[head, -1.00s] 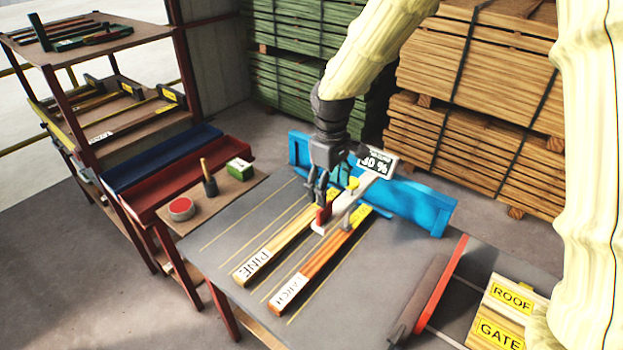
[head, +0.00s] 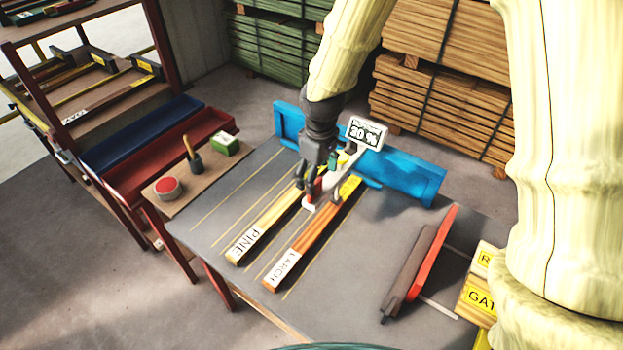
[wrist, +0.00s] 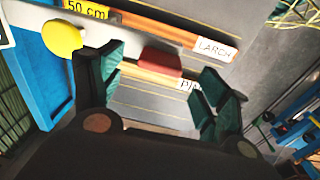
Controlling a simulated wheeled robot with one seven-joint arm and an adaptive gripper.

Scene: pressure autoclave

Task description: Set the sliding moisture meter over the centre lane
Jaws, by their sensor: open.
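The moisture meter is a pale bar (head: 340,172) with a white percent display (head: 366,133) at its far end. It lies over the boards at the far half of the bench. Its red grip (head: 316,189) also shows in the wrist view (wrist: 160,63), near a yellow knob (wrist: 62,38). My gripper (head: 313,184) is open over the meter. In the wrist view its two dark green fingers stand apart, with the red grip in the gap between them. The PINE board (head: 264,222) lies on the left and the LARCH board (head: 310,237) on the right, among yellow lane lines.
A blue fence (head: 405,181) runs along the bench's back. A red bar (head: 433,255) and dark roller lie at right, near labelled blocks (head: 481,297). A red tin (head: 167,188), brush pot (head: 195,160) and green box (head: 224,144) sit left. The bench front is clear.

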